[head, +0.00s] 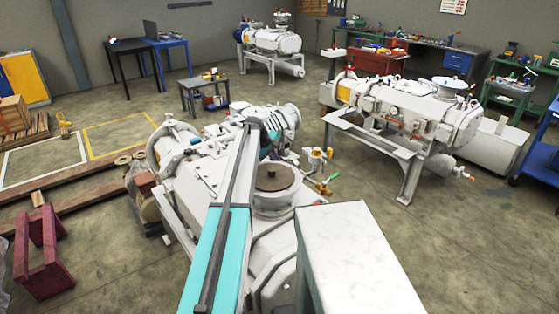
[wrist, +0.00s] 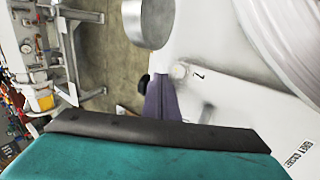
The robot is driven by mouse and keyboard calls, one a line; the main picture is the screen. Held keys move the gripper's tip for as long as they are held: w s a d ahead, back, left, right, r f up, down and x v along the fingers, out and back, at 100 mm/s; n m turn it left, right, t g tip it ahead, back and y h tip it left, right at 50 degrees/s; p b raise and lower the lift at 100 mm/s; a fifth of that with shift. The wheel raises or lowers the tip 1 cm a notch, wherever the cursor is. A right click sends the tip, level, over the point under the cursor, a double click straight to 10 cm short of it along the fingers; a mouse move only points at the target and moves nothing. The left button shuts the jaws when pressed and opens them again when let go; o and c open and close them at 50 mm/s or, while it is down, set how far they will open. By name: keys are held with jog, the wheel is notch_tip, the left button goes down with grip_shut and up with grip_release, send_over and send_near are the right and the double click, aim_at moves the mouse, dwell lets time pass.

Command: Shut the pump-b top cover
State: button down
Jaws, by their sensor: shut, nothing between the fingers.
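A white vacuum pump (head: 205,175) stands in the foreground, partly hidden behind my arm. On its top is a round flange with a brown disc (head: 272,178); I cannot tell whether this is the top cover or which pump is pump-b. My arm reaches over the pump, and its end is by the pump's far end in the head view. In the wrist view my gripper (wrist: 160,82) shows as narrow purple fingers, shut and empty, close to a white surface (wrist: 215,85) marked "2". Contact cannot be told. A grey cylinder (wrist: 147,22) is at the top of that view.
A second white pump (head: 400,110) on a frame stands to the right, and a third (head: 272,42) at the back. A small valve fitting (head: 318,160) is beside the near pump. Timber beams (head: 85,200) and a maroon stand (head: 45,255) lie left.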

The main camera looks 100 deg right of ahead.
jog(key=shift+f, duration=0.25)
jog(key=shift+w, duration=0.1)
jog(key=shift+w+r+p, duration=0.15)
jog(key=shift+r+p, duration=0.25)
jog(key=shift+r, duration=0.4)
jog(key=r+p, duration=0.1)
jog(key=r, duration=0.2)
jog(key=shift+s, duration=0.2)
jog(key=shift+r+b, duration=0.1)
jog(key=shift+b, duration=0.25)
notch_tip(320, 180, up, 9)
jog(key=b, duration=0.2)
jog(key=shift+b, duration=0.3)
